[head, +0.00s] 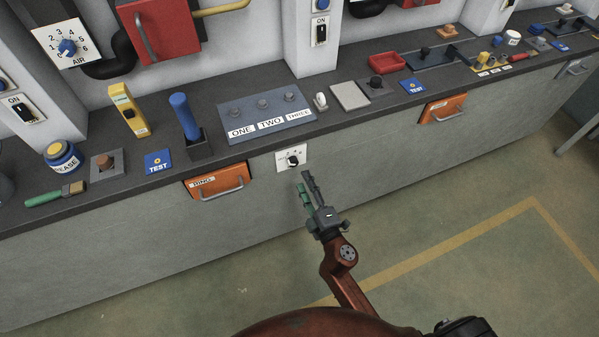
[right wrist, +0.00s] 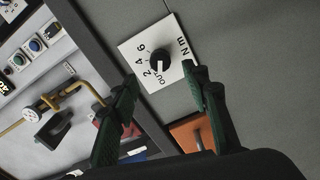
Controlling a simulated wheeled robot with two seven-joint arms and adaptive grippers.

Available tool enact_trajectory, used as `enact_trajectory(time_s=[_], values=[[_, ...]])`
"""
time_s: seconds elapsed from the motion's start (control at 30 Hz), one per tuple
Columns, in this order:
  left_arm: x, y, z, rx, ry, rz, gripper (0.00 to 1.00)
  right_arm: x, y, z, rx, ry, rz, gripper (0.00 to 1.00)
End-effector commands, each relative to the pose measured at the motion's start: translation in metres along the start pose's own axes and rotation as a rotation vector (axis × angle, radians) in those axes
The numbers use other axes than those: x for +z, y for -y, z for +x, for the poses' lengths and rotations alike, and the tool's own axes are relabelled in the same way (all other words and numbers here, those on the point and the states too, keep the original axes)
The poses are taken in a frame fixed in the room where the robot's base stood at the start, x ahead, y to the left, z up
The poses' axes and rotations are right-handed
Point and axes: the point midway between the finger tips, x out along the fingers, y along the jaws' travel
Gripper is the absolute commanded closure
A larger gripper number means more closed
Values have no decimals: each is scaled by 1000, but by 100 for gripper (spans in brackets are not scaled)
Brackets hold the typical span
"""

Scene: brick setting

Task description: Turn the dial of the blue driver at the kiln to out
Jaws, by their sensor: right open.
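A white plate with a black dial (head: 293,160) is on the grey front of the bench, right of the orange RING drawer. A blue driver (head: 182,110) stands upright in a dark holder on the bench above. My right gripper (head: 307,186) is open and empty, in front of and a little below the dial, apart from it. In its wrist view the green fingers (right wrist: 158,76) frame the dial. My left gripper is out of view.
The orange RING drawer (head: 222,181) sticks out left of the dial. A panel labelled ONE, TWO, THREE (head: 262,112) lies on the bench top above. A yellow tool (head: 128,111) and a blue TEST tile (head: 158,161) are further left. The floor before the bench is clear.

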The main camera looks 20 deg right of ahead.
Motion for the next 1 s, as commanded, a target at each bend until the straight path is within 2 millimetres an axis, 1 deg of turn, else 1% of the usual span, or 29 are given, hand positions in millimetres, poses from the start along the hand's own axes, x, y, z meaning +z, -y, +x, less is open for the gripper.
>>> enact_trajectory(time_s=[0.03,0.1,0.2,0.3,0.47,0.93,1.0], values=[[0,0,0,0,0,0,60,1,1,-11,-2,3,2,57],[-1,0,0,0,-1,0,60,1,1,-22,-2,4,3,57],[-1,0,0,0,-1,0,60,1,0,-34,0,3,2,57],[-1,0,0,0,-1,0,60,1,0,-42,0,2,1,57],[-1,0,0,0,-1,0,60,0,-1,-46,1,1,-1,57],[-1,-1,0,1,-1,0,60,0,0,-46,0,0,-1,57],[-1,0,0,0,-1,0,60,2,3,-46,-6,3,4,57]])
